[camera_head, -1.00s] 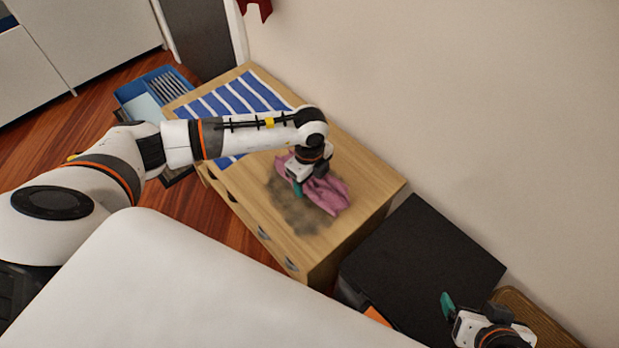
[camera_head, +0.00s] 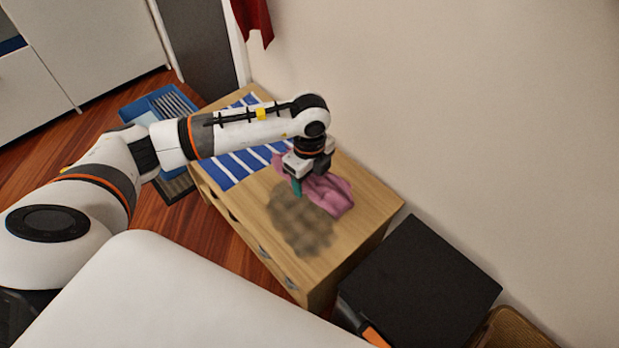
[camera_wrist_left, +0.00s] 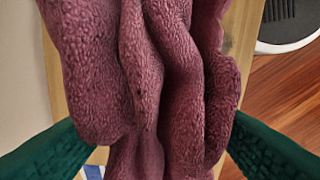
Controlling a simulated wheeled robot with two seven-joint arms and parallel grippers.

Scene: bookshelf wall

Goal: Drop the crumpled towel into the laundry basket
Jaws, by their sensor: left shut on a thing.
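The crumpled pink towel (camera_head: 332,195) is at the far half of the wooden dresser top (camera_head: 362,213). My left gripper (camera_head: 307,182) is above the dresser and shut on the towel, with one teal finger showing at its near side. The towel looks raised a little, but I cannot tell if part of it still touches the top. In the left wrist view the towel (camera_wrist_left: 150,80) fills the middle in thick folds between the two teal fingers. A brown woven basket (camera_head: 510,330) shows partly at the lower right corner. My right gripper is out of view.
A black box (camera_head: 420,275) stands between dresser and basket. A blue tray (camera_head: 160,105) is on the floor behind.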

